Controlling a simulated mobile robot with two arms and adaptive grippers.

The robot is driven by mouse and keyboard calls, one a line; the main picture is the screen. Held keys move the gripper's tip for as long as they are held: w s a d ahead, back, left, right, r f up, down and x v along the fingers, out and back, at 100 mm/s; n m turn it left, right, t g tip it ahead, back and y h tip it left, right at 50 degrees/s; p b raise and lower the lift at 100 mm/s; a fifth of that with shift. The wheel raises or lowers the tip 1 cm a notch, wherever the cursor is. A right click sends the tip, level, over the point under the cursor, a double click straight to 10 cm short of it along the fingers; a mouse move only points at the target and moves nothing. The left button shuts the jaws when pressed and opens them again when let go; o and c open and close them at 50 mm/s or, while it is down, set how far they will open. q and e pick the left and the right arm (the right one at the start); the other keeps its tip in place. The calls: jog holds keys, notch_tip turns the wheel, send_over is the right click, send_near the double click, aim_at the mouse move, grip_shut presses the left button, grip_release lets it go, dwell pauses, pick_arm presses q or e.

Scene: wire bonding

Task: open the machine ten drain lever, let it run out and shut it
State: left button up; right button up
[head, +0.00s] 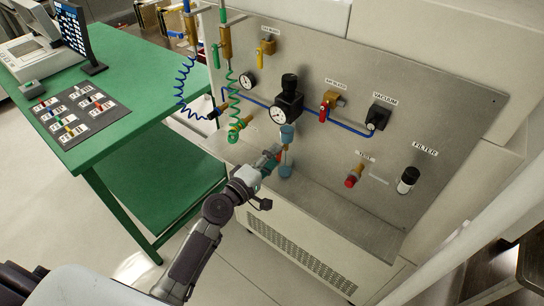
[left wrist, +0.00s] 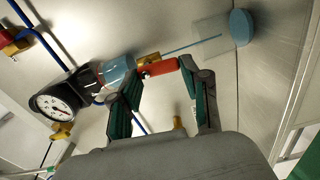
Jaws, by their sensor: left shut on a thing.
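The drain lever is a short red handle (left wrist: 162,68) on a small brass valve (left wrist: 148,59) under the regulator's blue bowl (left wrist: 118,72). My left gripper (left wrist: 162,72) is shut on this lever, one green-padded finger at each end. The lever lies roughly in line with the outlet. A thin blue stream (left wrist: 195,43) runs from the valve into a clear cup with blue liquid (left wrist: 240,27). In the head view my left gripper (head: 276,155) is just below the bowl (head: 287,133), partly hiding the lever, with the cup (head: 286,171) below. My right gripper is not in view.
The black regulator with gauge (head: 288,103) sits above the bowl on the grey panel (head: 440,105). A red-handled valve (head: 324,111), a test knob (head: 352,179) and a filter (head: 407,181) are to the right. Coiled hoses (head: 234,95) and the green table (head: 125,70) are left.

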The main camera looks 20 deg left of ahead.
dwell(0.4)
pick_arm(q)
jog(key=o, duration=1.1)
jog(key=shift+o, duration=0.2)
jog(key=v, duration=1.2)
